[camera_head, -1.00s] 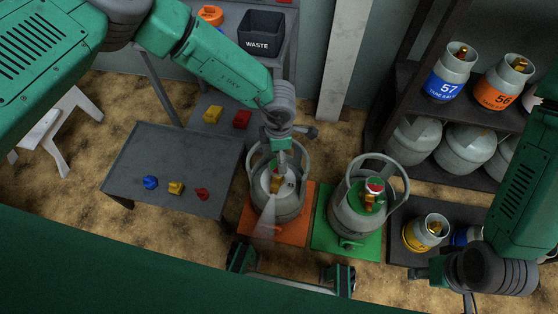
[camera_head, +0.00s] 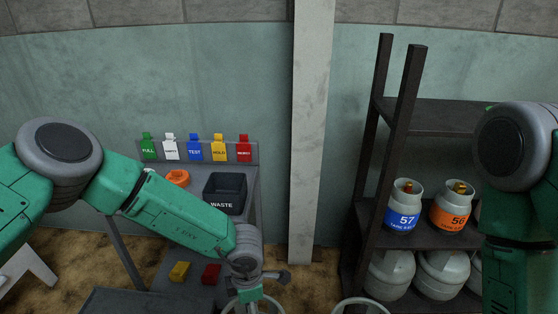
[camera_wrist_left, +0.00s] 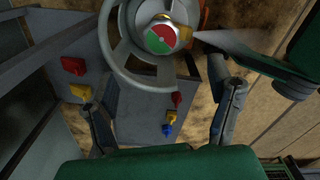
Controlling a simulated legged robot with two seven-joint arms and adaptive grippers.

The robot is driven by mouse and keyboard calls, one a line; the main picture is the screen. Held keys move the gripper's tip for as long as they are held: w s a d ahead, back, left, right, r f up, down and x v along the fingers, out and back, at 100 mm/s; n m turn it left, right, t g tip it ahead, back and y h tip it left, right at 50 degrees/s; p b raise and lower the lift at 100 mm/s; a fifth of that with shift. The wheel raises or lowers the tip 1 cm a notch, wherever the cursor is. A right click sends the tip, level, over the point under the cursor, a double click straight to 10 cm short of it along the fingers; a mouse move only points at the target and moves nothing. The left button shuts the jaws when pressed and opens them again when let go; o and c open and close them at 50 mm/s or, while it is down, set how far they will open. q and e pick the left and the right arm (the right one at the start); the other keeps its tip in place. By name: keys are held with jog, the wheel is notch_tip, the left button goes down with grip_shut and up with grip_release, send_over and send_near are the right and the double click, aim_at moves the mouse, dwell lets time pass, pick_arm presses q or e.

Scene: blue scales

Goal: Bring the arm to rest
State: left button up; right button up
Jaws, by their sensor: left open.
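My left arm comes in from the left in the head view, and its wrist (camera_head: 248,262) hangs at the bottom edge above a grey cylinder's collar (camera_head: 238,306). In the left wrist view my left gripper (camera_wrist_left: 168,108) is open, with nothing between its fingers. A cylinder collar (camera_wrist_left: 118,62) with a red and green gauge (camera_wrist_left: 161,39) lies just beyond the fingers. I cannot tell whether they touch it. A pale streak (camera_wrist_left: 225,43) extends from beside the gauge. My right arm (camera_head: 515,210) is at the right edge; its gripper is out of frame.
A side table holds a WASTE bin (camera_head: 224,193) and an orange ring (camera_head: 178,178). Coloured tags hang behind it. Cylinders 57 (camera_head: 403,207) and 56 (camera_head: 451,207) stand on a dark rack at right. A pale post (camera_head: 311,130) rises between. Small coloured pieces (camera_wrist_left: 171,117) lie on a low table.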

pick_arm(q)
jog(key=s+a+m, duration=0.9)
jog(key=s+m, duration=0.2)
jog(key=s, duration=0.1)
jog(key=s+a+m, duration=1)
jog(key=s+m, duration=0.1)
jog(key=s, duration=0.2)
notch_tip(320, 180, up, 12)
jog(key=p, duration=1.2)
jog(key=shift+d+m+t, duration=0.15)
jog(key=shift+m+t, duration=0.15)
jog(key=shift+m, duration=0.1)
